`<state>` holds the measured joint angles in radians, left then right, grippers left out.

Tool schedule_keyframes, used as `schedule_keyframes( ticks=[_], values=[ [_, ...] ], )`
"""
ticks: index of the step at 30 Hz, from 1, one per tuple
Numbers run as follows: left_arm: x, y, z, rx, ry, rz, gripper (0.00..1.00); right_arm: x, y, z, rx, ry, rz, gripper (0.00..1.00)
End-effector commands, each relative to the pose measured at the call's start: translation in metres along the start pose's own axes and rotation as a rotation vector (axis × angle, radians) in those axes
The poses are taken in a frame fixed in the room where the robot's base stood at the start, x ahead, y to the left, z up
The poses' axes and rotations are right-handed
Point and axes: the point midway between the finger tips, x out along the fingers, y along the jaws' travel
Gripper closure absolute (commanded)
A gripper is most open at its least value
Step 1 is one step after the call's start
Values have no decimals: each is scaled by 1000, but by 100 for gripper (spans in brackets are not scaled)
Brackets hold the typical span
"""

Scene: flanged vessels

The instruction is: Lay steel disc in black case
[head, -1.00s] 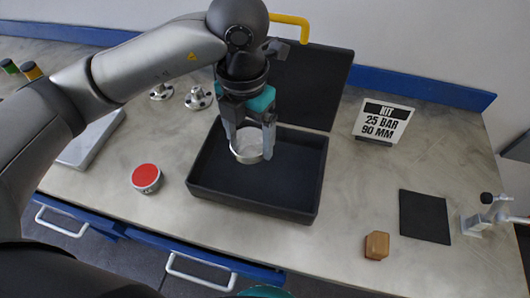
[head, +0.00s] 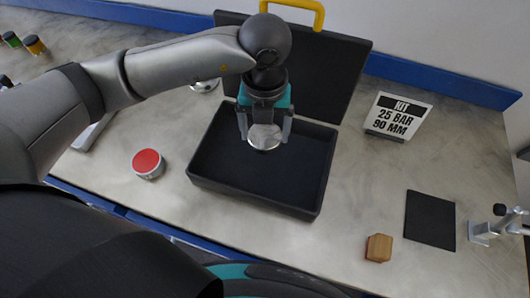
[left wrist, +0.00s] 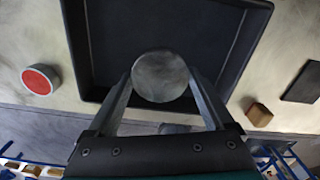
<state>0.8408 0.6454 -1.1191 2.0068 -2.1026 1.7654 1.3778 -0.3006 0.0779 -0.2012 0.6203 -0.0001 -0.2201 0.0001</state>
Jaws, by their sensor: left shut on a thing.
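The steel disc (head: 264,137) is round and grey. My left gripper (head: 264,130) is shut on it, with one finger on each side. The disc also shows between the fingertips in the left wrist view (left wrist: 160,76). The black case (head: 255,182) lies open on the bench, its lid raised at the back with a yellow handle. The gripper and disc are over the back half of the case's tray; I cannot tell whether the disc touches the floor. The rest of the tray is empty. My right gripper is not in view.
A red-topped round tin (head: 147,163) stands left of the case. A sign (head: 397,117) reading "KIT 25 BAR 90 MM" stands to the right. A wooden block (head: 378,248), a black mat (head: 430,220) and a metal clamp-like fixture (head: 497,227) are at the right.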

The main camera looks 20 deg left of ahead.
Motion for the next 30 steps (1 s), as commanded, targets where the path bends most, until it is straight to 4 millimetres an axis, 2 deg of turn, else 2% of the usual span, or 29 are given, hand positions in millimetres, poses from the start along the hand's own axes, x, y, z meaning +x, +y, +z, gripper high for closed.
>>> schedule_keyframes(
  ticks=[3, 6, 14, 21, 30],
  values=[
    [28, 0, 0, 0, 1, 0, 100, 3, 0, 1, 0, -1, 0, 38],
    [42, 0, 0, 1, -1, -1, 100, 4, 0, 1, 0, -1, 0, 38],
    [59, -1, 0, 1, -2, -2, 100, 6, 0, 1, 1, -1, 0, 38],
    [92, -1, 0, 1, -1, -2, 100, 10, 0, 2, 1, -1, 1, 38],
    [95, -1, 1, 2, -4, -3, 100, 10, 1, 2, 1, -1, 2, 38]
  ],
)
